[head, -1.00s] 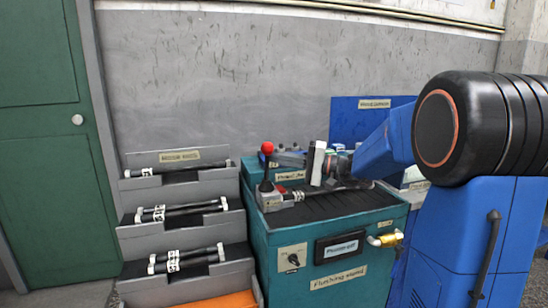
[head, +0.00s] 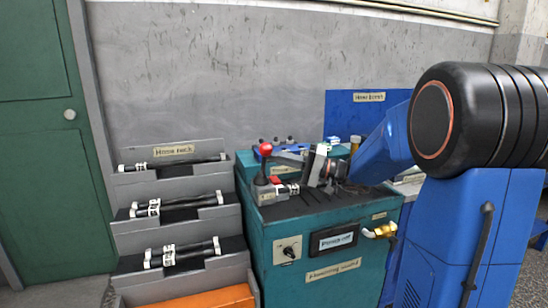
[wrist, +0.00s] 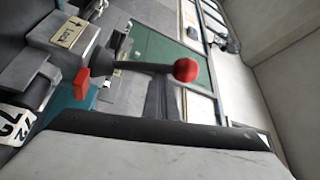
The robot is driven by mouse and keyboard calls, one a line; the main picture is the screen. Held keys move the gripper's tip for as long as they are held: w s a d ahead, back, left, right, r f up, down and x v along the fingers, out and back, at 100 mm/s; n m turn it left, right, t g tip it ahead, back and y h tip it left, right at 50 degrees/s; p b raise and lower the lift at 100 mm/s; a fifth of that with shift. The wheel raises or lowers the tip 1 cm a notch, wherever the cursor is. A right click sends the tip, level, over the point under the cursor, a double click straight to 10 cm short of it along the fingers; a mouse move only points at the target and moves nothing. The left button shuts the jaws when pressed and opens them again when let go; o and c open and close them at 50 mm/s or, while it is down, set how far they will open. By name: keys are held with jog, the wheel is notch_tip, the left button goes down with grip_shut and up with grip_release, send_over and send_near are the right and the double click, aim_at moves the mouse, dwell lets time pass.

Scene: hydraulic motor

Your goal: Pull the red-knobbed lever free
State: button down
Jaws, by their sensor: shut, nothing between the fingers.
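The lever with a red knob (head: 266,149) stands roughly upright on a grey valve block (head: 270,195) at the left of the teal flushing stand's top. In the wrist view the red knob (wrist: 186,69) sits at the end of a dark shaft, which runs left to the grey housing with a small label and a red tab (wrist: 82,82). My gripper (head: 288,156) is just right of the lever in the head view, shut and empty. Its grey and white body is tilted. I cannot tell whether it touches the shaft.
The teal stand (head: 330,245) has a knob switch, labels and a brass fitting (head: 380,231) on its front. A stepped hose rack (head: 178,240) with several black hoses stands at left. A blue panel (head: 365,115) and several small items are behind. A green door (head: 35,150) is far left.

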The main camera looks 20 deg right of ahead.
jog(key=w+d+r, duration=0.1)
jog(key=w+r, duration=0.1)
jog(key=w, duration=0.2)
jog(key=f+v, duration=0.1)
jog(key=v, duration=0.9)
jog(key=shift+s, duration=0.15)
jog(key=s+a+f+n+g+h, duration=0.1)
jog(key=s+a+f+g+h, duration=0.3)
jog(key=s+a, duration=0.45)
jog(key=s+a+f+g+h, duration=0.3)
jog(key=s+a+f, duration=0.4)
jog(key=s, duration=0.3)
jog(key=s+d+f+t+h, duration=0.1)
jog(key=s+d+f+h, duration=0.3)
jog(key=s, duration=0.3)
jog(key=s+d+f+n+t+h, duration=0.1)
jog(key=s+d+f+h, duration=0.3)
jog(key=s+d+h, duration=0.1)
jog(key=shift+s+h, duration=0.7)
jog(key=shift+s, duration=0.35)
